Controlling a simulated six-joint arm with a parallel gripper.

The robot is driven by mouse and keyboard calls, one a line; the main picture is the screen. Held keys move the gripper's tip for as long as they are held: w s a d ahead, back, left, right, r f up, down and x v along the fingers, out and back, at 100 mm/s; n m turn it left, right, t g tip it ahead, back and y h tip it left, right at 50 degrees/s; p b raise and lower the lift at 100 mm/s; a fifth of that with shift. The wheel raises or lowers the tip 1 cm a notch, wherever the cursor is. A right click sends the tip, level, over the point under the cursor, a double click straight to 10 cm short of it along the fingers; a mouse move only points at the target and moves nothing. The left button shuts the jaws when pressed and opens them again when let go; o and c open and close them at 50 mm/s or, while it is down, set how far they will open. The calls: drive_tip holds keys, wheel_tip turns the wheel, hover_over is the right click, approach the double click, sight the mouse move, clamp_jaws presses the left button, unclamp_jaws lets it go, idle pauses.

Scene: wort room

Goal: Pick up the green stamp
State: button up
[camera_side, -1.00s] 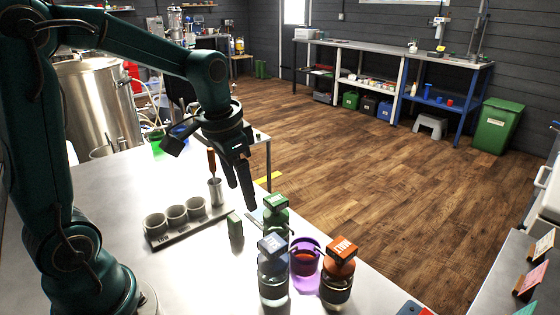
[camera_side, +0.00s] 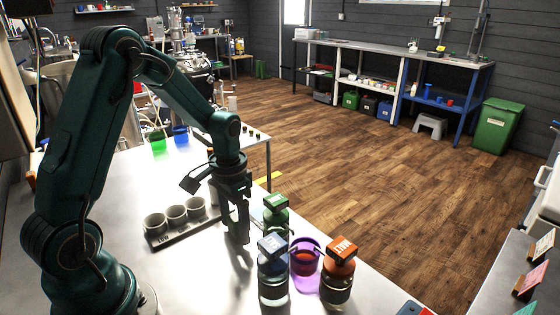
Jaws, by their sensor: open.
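My gripper (camera_side: 237,238) points down, low over the metal table, right of a tray of cups. Its jaws are open, with the fingers at the spot where the small green block, which looks like the green stamp, stood in the earlier picture. The fingers hide that block now, so I cannot tell whether it is between them or touched by them.
The grey tray (camera_side: 163,242) with three cups (camera_side: 176,215) is close on the left. A green-lidded jar (camera_side: 276,203), blue-lidded jar (camera_side: 273,281), purple cup (camera_side: 304,281) and orange-lidded MALT jar (camera_side: 337,284) stand close on the right. The table's front middle (camera_side: 200,285) is clear.

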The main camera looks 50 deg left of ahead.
sight(230, 217)
clamp_jaws()
drive_tip(key=shift+r, duration=0.1)
drive_tip(key=shift+r, duration=0.5)
drive_tip(key=r, duration=0.3)
drive_tip(key=shift+s+a+r, duration=0.3)
drive_tip(key=shift+a, duration=0.1)
drive_tip(key=s+a+r, duration=0.6)
drive_tip(key=s+a, duration=0.1)
drive_tip(key=shift+s+a+r, duration=0.15)
drive_tip(key=shift+s+a, duration=0.1)
drive_tip(key=shift+a, duration=0.1)
